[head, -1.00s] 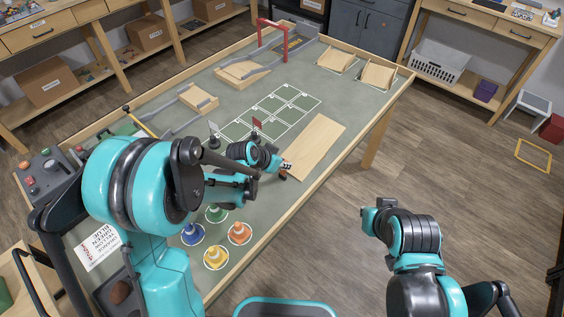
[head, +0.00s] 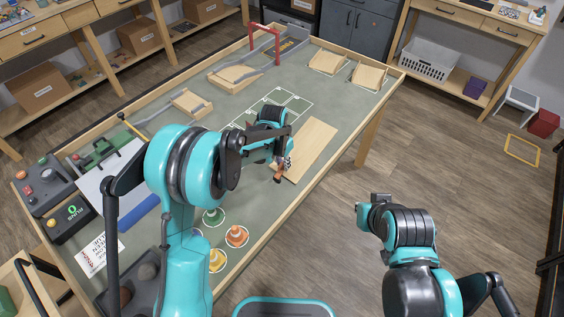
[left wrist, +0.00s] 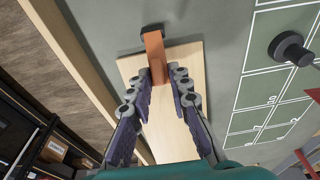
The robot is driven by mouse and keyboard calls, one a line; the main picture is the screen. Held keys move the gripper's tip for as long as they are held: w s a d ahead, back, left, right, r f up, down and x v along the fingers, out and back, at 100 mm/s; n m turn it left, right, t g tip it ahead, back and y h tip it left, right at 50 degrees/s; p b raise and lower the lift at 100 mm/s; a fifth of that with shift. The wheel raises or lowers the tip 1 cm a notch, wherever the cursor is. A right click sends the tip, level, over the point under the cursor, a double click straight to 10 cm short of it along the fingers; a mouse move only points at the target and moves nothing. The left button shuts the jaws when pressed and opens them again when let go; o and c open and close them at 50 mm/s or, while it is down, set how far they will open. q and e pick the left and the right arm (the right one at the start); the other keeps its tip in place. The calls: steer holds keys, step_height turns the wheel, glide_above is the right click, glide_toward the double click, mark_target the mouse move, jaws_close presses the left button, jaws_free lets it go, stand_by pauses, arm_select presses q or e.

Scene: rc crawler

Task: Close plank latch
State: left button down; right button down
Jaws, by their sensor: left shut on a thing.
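The pale wooden plank (head: 314,142) lies flat on the green table near its right edge. The orange latch (left wrist: 154,48) with a dark end sits at one end of the plank in the left wrist view. In that view it lies lengthwise over the plank's edge, its dark end beyond the wood. My left gripper (left wrist: 166,80) is shut on the latch's inner end. In the head view the left gripper (head: 284,166) is at the plank's near end and partly hides it. My right gripper (head: 379,198) is off the table above the floor; its fingers are unclear.
Coloured cones, such as an orange one (head: 236,236), stand on round marks near the table's front. White-outlined squares (head: 288,100) lie left of the plank. A dark round-ended object (left wrist: 290,48) stands beside the plank. Ramps are farther back.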

mark_target(279, 168)
stand_by(0.3)
arm_select(q)
steer(key=c, duration=1.6)
jaws_free()
steer(key=shift+r, duration=0.1)
step_height(279, 168, up, 12)
steer(key=s+a, duration=0.1)
steer(key=shift+s+f, duration=0.2)
steer(key=shift+s, duration=0.1)
